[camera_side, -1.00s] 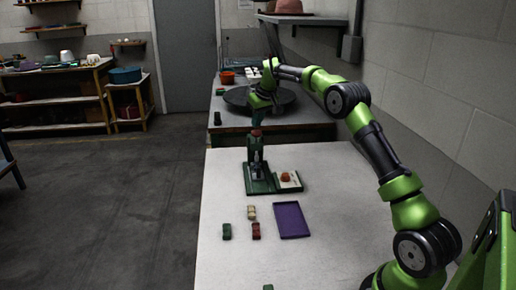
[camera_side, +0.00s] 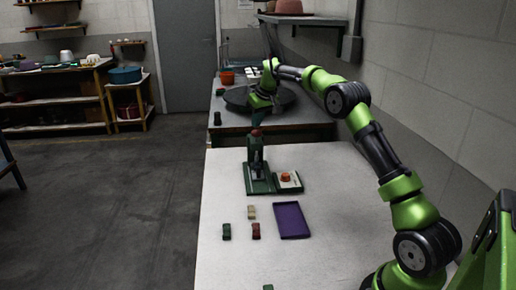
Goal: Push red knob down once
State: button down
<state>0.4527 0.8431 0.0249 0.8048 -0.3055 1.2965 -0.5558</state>
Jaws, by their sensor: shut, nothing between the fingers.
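A dark green press (camera_side: 257,172) stands upright on the white table. A red knob (camera_side: 256,132) is at its top. My gripper (camera_side: 257,122) points down just above the red knob, with its fingers shut and nothing visible between them. It is too small to tell whether the fingertips touch the knob. Right of the press, a pale square pad (camera_side: 288,184) carries a round orange-red piece (camera_side: 287,177).
A purple tray (camera_side: 291,221) lies in front of the press. Left of it are a cream block (camera_side: 251,212), a dark red block (camera_side: 256,231) and a green block (camera_side: 227,232). A dark round turntable (camera_side: 290,104) is on the table behind.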

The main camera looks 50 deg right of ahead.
jog(key=shift+f, duration=1.5)
jog(key=shift+r, duration=1.7)
notch_tip(320, 180, up, 7)
dwell(3.9)
